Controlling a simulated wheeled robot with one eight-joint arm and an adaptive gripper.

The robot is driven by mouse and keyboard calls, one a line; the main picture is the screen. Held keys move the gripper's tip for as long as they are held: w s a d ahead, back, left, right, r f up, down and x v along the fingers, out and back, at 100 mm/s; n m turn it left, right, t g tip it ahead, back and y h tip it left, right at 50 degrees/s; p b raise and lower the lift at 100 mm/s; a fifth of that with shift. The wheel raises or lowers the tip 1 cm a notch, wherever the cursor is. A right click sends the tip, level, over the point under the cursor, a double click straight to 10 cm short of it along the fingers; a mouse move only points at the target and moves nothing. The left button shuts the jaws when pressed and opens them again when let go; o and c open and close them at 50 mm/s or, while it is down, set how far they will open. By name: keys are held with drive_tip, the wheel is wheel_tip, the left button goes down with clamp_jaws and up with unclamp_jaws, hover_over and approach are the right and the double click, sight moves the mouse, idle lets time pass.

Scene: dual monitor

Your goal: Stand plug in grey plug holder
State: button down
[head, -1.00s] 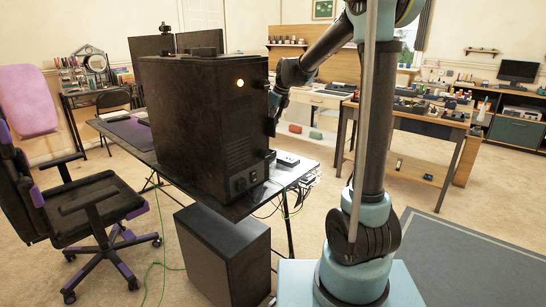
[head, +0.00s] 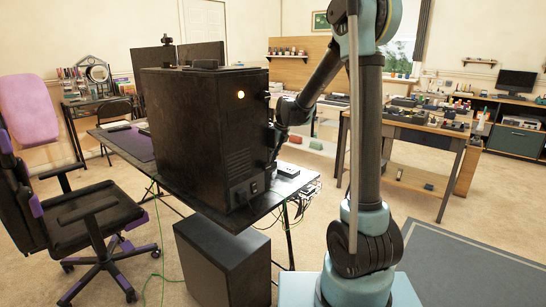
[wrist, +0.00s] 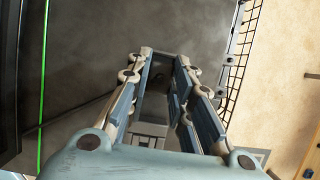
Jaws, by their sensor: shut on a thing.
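My gripper (wrist: 163,62) is shut on a small dark thing (wrist: 160,76) between its fingertips in the wrist view. It is likely the plug, but its shape is mostly hidden by the fingers. In the head view my gripper (head: 272,160) is low over the desk's right end, beside the black computer tower, which partly hides it. I cannot pick out the grey plug holder with certainty. A small pale box (head: 287,169) lies on the desk corner just right of my gripper; I cannot tell what it is.
The black tower (head: 205,135) stands tall on the dark desk (head: 165,180), with monitors (head: 205,50) behind it. Cables and a rack hang at the desk's right edge (head: 303,190). A black box (head: 225,260) stands below. A chair (head: 85,215) is at left. A workbench (head: 440,130) stands at right.

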drive_tip(key=c, duration=1.4)
unclamp_jaws()
drive_tip(key=v, duration=1.2)
drive_tip(key=s+d+n, duration=0.5)
drive_tip(key=s+d, duration=0.1)
drive_tip(key=s, duration=0.3)
drive_tip(key=s+d+f+n+h, duration=0.1)
drive_tip(key=s+d+f+n, duration=0.4)
drive_tip(key=s+n, duration=0.2)
drive_tip(key=s+d+f+n+h, duration=0.1)
drive_tip(key=s+d+f+n, duration=0.3)
drive_tip(key=s+n, duration=0.3)
drive_tip(key=s+d+f+n+h, duration=0.1)
drive_tip(key=s+d+f+n, duration=0.4)
drive_tip(key=s, duration=0.9)
drive_tip(key=shift+s+d+f+n+g+h, duration=0.15)
drive_tip(key=shift+d+n, duration=0.1)
drive_tip(key=shift+n, duration=0.2)
drive_tip(key=shift+d+f+n+g+h, duration=0.15)
drive_tip(key=shift+d+f+n, duration=0.1)
drive_tip(key=shift+n, duration=0.2)
